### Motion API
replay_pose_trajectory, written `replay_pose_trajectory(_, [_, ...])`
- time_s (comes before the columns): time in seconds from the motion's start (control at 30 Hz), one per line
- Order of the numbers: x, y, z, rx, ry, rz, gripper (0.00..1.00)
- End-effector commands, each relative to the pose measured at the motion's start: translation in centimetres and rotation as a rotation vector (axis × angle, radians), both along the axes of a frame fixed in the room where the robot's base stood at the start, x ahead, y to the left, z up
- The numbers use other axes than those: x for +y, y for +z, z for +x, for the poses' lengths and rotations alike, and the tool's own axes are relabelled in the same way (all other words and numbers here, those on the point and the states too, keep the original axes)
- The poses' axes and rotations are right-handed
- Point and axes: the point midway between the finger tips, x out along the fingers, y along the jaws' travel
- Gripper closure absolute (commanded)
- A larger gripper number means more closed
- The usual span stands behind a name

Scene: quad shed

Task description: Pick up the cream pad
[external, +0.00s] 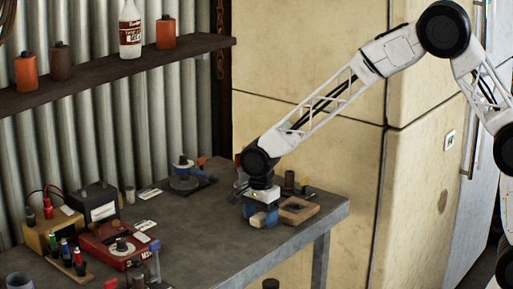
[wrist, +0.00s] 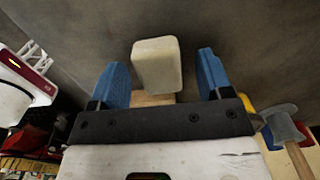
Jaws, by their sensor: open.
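The cream pad (wrist: 157,62) is a pale rounded block. In the wrist view it shows between the two blue fingers of my gripper (wrist: 163,68), with a gap on each side. It sits a little nearer the left finger. In the external view my gripper (external: 262,213) points down near the table's right end, and the cream pad (external: 257,220) shows at its fingers. My gripper is open. I cannot tell how far the fingertips are above the table.
A wooden tray (external: 298,210) stands just right of my gripper on the workbench (external: 215,240). A red box (external: 117,243) and a yellow box (external: 52,236) stand farther left. The bench between is mostly clear.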

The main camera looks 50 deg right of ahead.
Motion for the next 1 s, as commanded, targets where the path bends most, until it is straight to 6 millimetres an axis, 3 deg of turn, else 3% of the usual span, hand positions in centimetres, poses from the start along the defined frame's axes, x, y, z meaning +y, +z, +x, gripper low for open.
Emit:
replay_pose_trajectory(0.43, [0.0, 0.01, -0.01, 0.001, 0.0, 0.0, 0.29])
replay_pose_trajectory(0.77, [0.0, 0.0, -0.01, 0.001, 0.0, 0.0, 0.8])
replay_pose_trajectory(1.0, [0.0, 0.03, -0.01, 0.001, 0.0, 0.0, 0.81])
